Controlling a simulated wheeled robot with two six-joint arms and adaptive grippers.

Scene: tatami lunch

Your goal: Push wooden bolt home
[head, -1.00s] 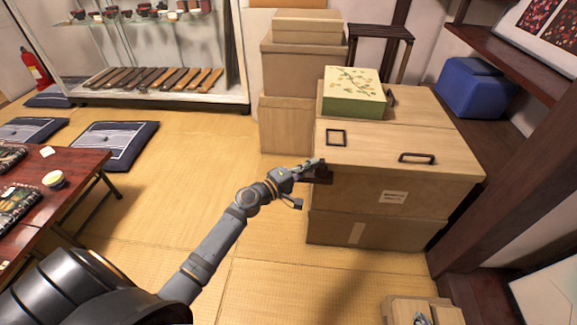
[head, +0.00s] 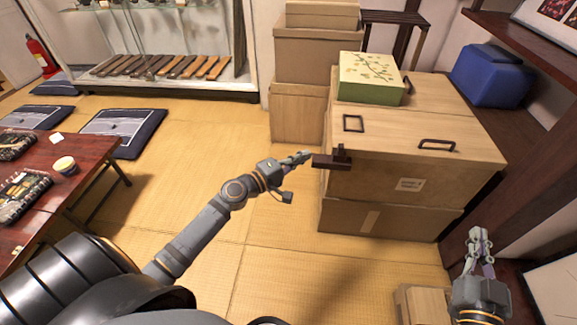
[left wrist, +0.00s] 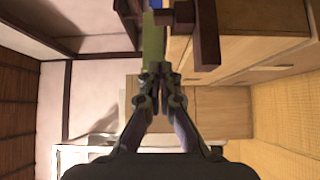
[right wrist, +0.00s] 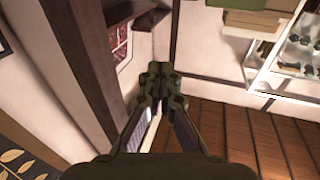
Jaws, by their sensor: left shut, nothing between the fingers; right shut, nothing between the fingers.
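The dark wooden bolt (head: 331,162) is at the near left corner of the large wooden chest (head: 400,175), and its bar sticks out to the left past the chest's edge. My left gripper (head: 305,156) is shut and empty just left of the bolt's outer end; a small gap seems to separate them. In the left wrist view the bolt (left wrist: 207,35) is a dark bar to the right of the shut fingertips (left wrist: 160,70). How far the bolt sits in its holder is unclear. My right gripper (head: 478,236) is shut and empty, right of the chest.
A green patterned box (head: 370,78), a square dark frame (head: 353,123) and a dark handle (head: 437,145) are on the chest top. A blue container (head: 492,75) sits on the right. A low table (head: 85,175) stands at left. Tatami floor between is clear.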

